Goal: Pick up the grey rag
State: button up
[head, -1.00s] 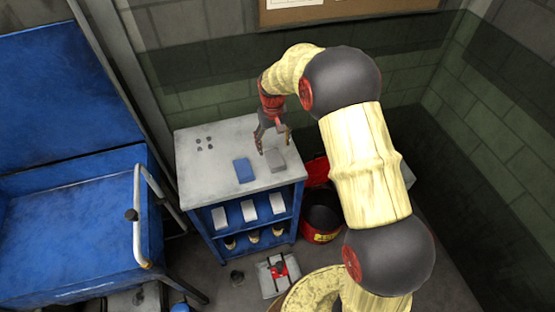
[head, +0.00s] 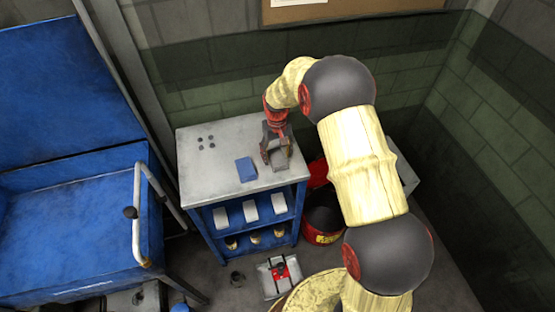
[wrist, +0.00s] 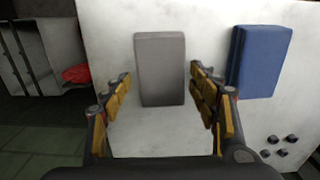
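The grey rag (wrist: 160,68) is a folded block lying on the pale top of the blue cabinet. In the head view the rag (head: 280,161) is partly covered by my gripper (head: 277,163). In the wrist view my gripper (wrist: 159,82) is open, with one finger to the left of the rag and one to its right. A narrow gap shows on each side, and nothing is held. How far the fingertips are above the top cannot be told.
A blue rag (head: 246,169) lies left of the grey one; in the wrist view this blue rag (wrist: 261,61) is on the right. Several small dark pieces (head: 206,142) sit at the back left. A red bin (head: 322,218) stands right of the cabinet (head: 196,178). A blue cart (head: 75,215) stands left.

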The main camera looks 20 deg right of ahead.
aim_at(277, 156)
jog(key=c, duration=0.6)
jog(key=shift+c, duration=0.5)
jog(key=shift+r, duration=0.6)
notch_tip(277, 156, up, 2)
jog(key=shift+s+r+p, duration=0.1)
jog(key=shift+r+p, duration=0.1)
jog(key=shift+p, duration=0.2)
jog(key=s+a+r+p, duration=0.2)
jog(key=s+a+r, duration=0.1)
jog(key=s+r, duration=0.6)
jog(key=shift+s+r+p, duration=0.2)
jog(key=shift+s+p, duration=0.1)
jog(key=shift+s, duration=2)
